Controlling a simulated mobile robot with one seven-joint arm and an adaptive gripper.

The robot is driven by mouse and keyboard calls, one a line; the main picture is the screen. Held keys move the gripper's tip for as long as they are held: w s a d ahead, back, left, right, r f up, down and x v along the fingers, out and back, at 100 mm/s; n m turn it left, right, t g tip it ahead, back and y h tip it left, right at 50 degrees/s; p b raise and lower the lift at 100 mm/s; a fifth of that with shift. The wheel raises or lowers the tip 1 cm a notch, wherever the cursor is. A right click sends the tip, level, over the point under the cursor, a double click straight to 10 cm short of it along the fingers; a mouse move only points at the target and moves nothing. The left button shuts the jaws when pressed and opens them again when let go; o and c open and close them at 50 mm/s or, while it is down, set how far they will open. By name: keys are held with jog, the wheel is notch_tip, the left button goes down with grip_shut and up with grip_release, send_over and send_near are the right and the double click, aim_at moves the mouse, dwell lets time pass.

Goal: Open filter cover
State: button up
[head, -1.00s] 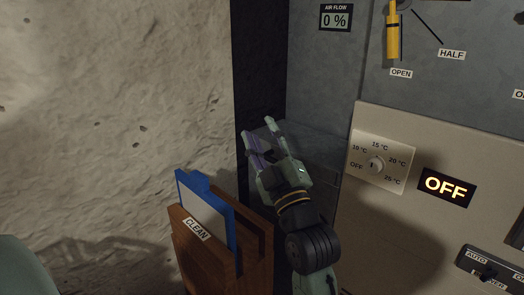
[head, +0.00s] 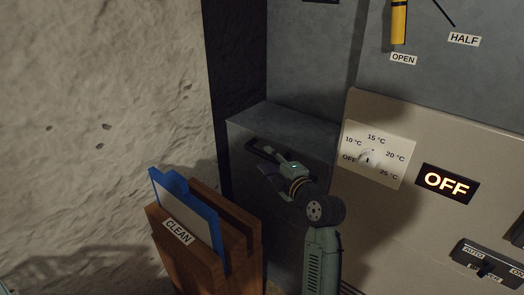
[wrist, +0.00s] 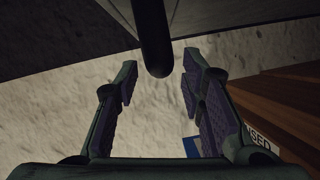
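The filter cover seems to be the grey metal box front (head: 242,165) low on the cabinet, left of the dial panel; no label on it shows. A black bar handle (head: 256,148) sticks out near its top. My gripper (head: 270,164) is at this handle, pointing left. In the wrist view, my gripper (wrist: 160,66) is open. The end of a dark bar (wrist: 153,40), apparently the handle, reaches in between the two fingertips, with a visible gap on both sides. My gripper and arm hide part of the cover's front.
A wooden holder (head: 190,252) labelled CLEAN stands in front at left, with a blue-framed filter (head: 182,205) in it. A dial panel (head: 378,152) and an OFF display (head: 446,184) are at right. A yellow handle (head: 399,22) hangs above. A rough stone wall (head: 90,110) is at left.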

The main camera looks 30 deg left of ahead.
jog(key=shift+p+x, duration=0.35)
jog(key=shift+x, duration=1.75)
jog(key=shift+c, duration=0.2)
grip_shut()
